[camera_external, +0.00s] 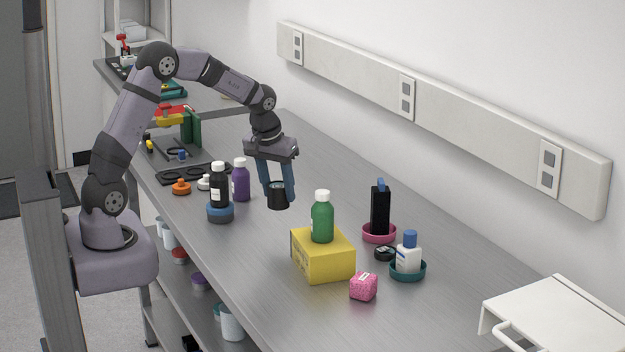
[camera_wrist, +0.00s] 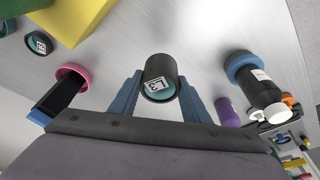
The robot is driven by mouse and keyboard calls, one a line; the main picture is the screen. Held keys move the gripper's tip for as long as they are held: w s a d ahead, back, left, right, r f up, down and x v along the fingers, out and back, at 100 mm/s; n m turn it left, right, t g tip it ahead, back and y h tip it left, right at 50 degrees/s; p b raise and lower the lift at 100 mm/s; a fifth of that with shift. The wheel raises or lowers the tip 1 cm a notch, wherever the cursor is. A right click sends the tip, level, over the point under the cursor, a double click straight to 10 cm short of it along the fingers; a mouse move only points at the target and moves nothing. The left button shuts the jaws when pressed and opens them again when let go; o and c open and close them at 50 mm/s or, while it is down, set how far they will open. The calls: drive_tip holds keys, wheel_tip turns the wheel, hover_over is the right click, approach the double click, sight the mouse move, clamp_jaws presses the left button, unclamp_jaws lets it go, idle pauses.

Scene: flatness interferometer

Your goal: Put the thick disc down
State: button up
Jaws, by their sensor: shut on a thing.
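The thick disc (camera_external: 278,196) is a black, short cylinder. In the wrist view the disc (camera_wrist: 161,78) shows a teal end face with a white label that reads like "L3". My gripper (camera_external: 277,192) is shut on it, with a blue finger on each side, and holds it above the grey bench. In the wrist view my gripper (camera_wrist: 158,95) has its fingers at the disc's two sides. A thin dark disc (camera_external: 385,253) with a similar label lies on the bench by the pink dish; it also shows in the wrist view (camera_wrist: 39,42).
A yellow box (camera_external: 322,262) with a green bottle (camera_external: 322,222) on top stands right of my gripper. A pink cube (camera_external: 363,286), a pink dish (camera_external: 379,238) and a teal dish (camera_external: 408,275) lie beyond. Black (camera_external: 219,186) and purple (camera_external: 241,182) bottles stand left. Bench under the disc is clear.

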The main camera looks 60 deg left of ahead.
sight(273, 188)
drive_tip(key=shift+f+p, duration=0.95)
drive_tip(key=shift+f, duration=2.95)
drive_tip(key=shift+f, duration=0.15)
drive_tip(key=o, duration=1.4)
drive_tip(key=shift+r, duration=0.25)
drive_tip(key=b+v, duration=0.2)
drive_tip(key=v, duration=1)
drive_tip(key=shift+b, duration=0.3)
